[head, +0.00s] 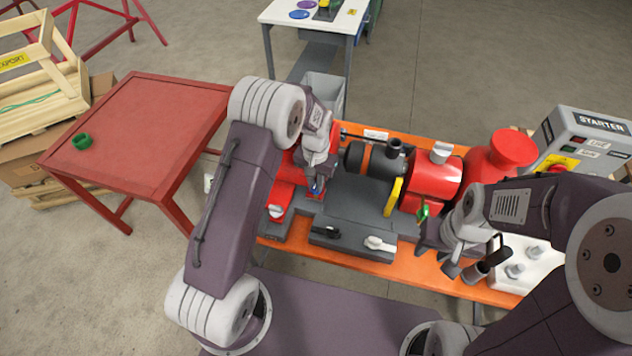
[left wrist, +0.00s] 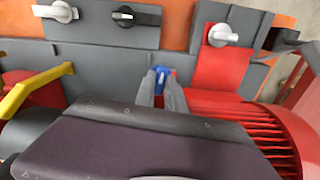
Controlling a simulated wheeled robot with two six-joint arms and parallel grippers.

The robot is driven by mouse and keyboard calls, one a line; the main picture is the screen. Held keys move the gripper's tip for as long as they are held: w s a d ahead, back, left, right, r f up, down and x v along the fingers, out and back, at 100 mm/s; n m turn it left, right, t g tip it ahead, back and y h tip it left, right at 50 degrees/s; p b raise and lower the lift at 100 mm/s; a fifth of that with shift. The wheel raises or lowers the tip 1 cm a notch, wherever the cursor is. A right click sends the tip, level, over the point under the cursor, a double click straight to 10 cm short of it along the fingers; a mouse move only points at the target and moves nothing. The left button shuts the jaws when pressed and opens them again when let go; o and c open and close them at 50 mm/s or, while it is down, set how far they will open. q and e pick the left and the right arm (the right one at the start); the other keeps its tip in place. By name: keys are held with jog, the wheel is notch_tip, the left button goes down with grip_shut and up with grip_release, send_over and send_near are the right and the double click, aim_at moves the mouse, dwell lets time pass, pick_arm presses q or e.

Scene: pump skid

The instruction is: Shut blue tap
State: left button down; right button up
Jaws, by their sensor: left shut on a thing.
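The blue tap (head: 317,188) is a small blue handle on the skid, beside the red block at its left end. My left gripper (head: 316,180) reaches down from above and is shut on it. In the left wrist view the blue tap (left wrist: 161,73) shows between the tips of the two grey fingers (left wrist: 160,90). Its base and exact turn angle are mostly hidden by the fingers. My right gripper (head: 462,270) is over the skid's right part, with its fingers apart; nothing shows clearly between them.
A green tap (head: 423,211) stands near the red pump (head: 430,182). A black knob (head: 326,231) and a white knob (head: 379,243) sit on the front panel. Another knob sits on a red block (head: 280,203). A starter box (head: 585,140) stands right; a red table (head: 150,130) stands left.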

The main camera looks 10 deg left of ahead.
pick_arm(q)
jog(key=m, duration=0.8)
jog(key=shift+w+a+r+b, duration=0.1)
jog(key=shift+w+b, duration=0.05)
jog(key=shift+b, duration=0.15)
jog(key=m, duration=0.4)
jog(key=shift+w+r+m, duration=0.1)
jog(key=shift+m, duration=2.1)
jog(key=c, duration=1.4)
grip_release()
jog(key=shift+a, duration=0.1)
jog(key=shift+s, duration=0.2)
